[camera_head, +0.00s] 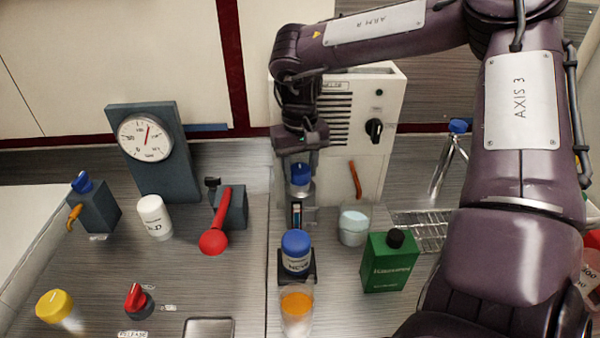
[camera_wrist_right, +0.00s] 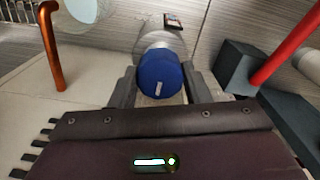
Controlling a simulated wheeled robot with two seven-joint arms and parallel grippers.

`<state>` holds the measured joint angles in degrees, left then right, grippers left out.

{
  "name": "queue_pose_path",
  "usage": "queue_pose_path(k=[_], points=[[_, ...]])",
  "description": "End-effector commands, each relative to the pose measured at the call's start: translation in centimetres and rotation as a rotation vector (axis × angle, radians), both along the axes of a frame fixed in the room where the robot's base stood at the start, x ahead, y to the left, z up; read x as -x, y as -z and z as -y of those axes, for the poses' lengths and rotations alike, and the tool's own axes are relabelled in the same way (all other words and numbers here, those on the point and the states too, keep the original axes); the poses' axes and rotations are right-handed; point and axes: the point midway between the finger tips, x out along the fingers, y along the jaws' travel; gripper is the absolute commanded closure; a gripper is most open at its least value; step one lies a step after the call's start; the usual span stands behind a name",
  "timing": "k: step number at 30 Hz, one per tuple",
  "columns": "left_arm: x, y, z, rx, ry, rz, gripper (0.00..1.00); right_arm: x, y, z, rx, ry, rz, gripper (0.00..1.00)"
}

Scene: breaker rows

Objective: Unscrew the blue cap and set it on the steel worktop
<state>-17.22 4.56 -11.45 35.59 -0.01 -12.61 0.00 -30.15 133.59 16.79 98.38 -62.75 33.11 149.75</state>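A blue cap (camera_head: 300,174) tops a clear container (camera_head: 300,190) in front of the white cabinet. My right gripper (camera_head: 300,166) points down over it from above. In the right wrist view, the fingers (camera_wrist_right: 161,85) sit close against both sides of the blue cap (camera_wrist_right: 160,74), and the clear container (camera_wrist_right: 158,42) shows beyond it. The gripper looks shut on the cap. The steel worktop (camera_head: 230,290) lies around and in front. My left gripper is out of view.
A red lever (camera_head: 216,232) is left. Bare worktop lies left of the jars.

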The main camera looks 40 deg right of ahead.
Motion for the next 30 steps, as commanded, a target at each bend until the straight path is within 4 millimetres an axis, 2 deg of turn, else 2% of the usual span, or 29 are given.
queue_pose_path(k=[1,4,8,30], points=[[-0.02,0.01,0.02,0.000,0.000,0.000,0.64,0.00,0.01,0.00,0.000,0.000,0.000,0.66],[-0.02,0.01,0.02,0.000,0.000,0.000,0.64,0.00,0.01,0.00,0.000,0.000,0.000,0.78],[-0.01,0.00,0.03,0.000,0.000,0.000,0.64,0.00,0.00,0.00,0.000,-0.043,0.000,0.78],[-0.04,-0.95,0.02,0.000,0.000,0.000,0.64,-0.19,-0.22,-0.13,0.001,-1.215,0.006,0.77]])
